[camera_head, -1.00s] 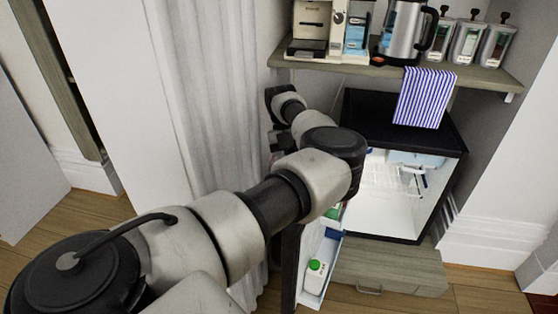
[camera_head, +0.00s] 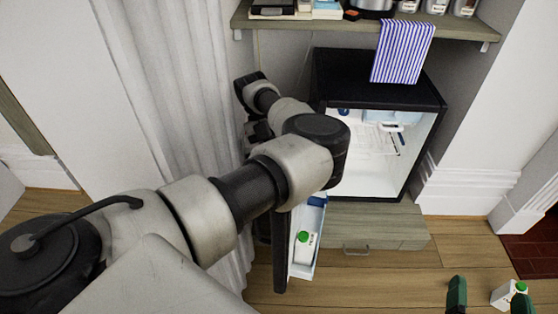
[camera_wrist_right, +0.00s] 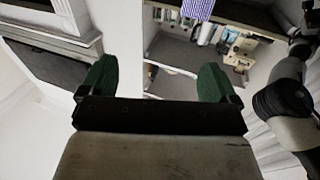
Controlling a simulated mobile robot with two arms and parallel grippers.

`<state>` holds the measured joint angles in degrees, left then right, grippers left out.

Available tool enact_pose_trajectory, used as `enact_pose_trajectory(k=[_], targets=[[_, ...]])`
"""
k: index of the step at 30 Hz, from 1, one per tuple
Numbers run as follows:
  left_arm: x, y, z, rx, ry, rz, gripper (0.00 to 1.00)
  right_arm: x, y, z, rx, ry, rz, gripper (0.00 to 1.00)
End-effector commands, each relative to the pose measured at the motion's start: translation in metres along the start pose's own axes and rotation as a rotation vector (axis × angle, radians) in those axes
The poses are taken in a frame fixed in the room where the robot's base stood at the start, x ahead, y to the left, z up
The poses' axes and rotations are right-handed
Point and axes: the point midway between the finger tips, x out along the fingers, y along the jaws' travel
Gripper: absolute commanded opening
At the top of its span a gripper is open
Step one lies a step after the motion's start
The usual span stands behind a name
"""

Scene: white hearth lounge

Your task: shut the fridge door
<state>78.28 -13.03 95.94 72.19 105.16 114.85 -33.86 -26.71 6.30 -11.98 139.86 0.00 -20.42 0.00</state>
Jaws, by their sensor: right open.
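The small black fridge (camera_head: 375,73) stands open in the alcove, its lit white interior showing. Its door (camera_head: 280,250) is swung out toward me on the left, seen nearly edge-on. Door shelves (camera_head: 303,268) hold a white carton with a green cap (camera_head: 305,242). My left arm reaches across the upper part of the door. Its gripper (camera_head: 256,132) is mostly hidden behind the arm, beside the door's far side; contact cannot be told. My right gripper (camera_head: 488,287), with green fingertips, is open at the lower right, well away from the door. It also shows empty in the right wrist view (camera_wrist_right: 158,82).
A wooden shelf (camera_head: 300,22) above the fridge carries appliances and a striped towel (camera_head: 403,50). A wooden drawer (camera_head: 375,228) is under the fridge. A white curtain (camera_head: 165,80) hangs at left. Floor in front is clear.

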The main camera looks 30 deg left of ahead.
Motion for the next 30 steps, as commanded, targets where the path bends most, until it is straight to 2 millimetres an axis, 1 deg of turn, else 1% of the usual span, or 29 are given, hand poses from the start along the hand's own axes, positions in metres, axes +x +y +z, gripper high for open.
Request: enact_pose_trajectory(k=[1, 3, 7, 12, 23, 26, 30], targets=[[0.007, 0.000, 0.001, 0.001, 0.001, 0.001, 0.00, 0.001, -0.001, -0.004, 0.001, 0.043, -0.003, 0.91], [0.013, 0.001, 0.001, -0.001, 0.001, 0.001, 0.00, 0.001, -0.002, -0.010, 0.002, 0.092, -0.005, 0.91], [0.018, 0.000, 0.000, 0.000, 0.000, 0.000, 0.00, 0.001, -0.003, -0.018, 0.004, 0.153, -0.008, 0.91], [0.020, -0.001, 0.000, 0.001, -0.001, 0.000, 0.00, 0.001, -0.004, -0.022, 0.004, 0.177, -0.009, 0.91], [0.021, -0.001, 0.001, 0.000, -0.001, -0.001, 0.00, 0.001, -0.004, -0.023, 0.004, 0.188, -0.010, 0.91], [0.022, -0.004, 0.004, -0.002, -0.003, -0.003, 0.00, 0.000, -0.005, -0.028, 0.006, 0.236, -0.013, 0.91], [0.024, -0.014, 0.011, -0.011, -0.008, -0.009, 0.00, -0.003, -0.008, -0.041, 0.010, 0.361, -0.020, 0.91]])
